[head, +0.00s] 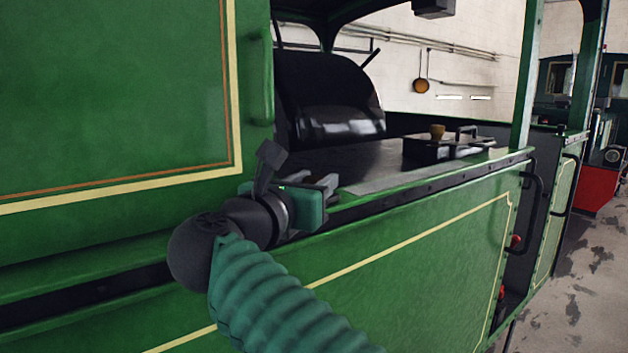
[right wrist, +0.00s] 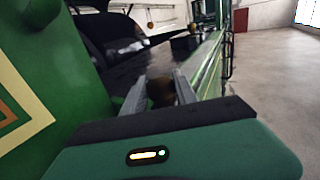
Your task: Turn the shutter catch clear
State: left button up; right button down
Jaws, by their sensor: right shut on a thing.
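My right gripper (head: 328,184) reaches in from the bottom of the head view to the ledge of the green tram side. In the right wrist view its two grey fingers (right wrist: 160,95) are closed on a small dark brown piece (right wrist: 161,93), which I take to be the shutter catch. The piece is blurred and partly hidden by the gripper body, so I cannot tell its angle. In the head view the gripper hides it. No shutter can be clearly made out. My left gripper is not in view.
A green panel with a cream and orange border (head: 120,90) stands close at the left of the gripper. A dark box (head: 450,147) with a brass knob (head: 437,131) sits further along the ledge. A black handrail (head: 534,210) is at the right. The floor (head: 565,290) there is clear.

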jog(key=c, duration=1.3)
grip_release()
jog(key=shift+o, duration=0.2)
jog(key=shift+w+d, duration=0.1)
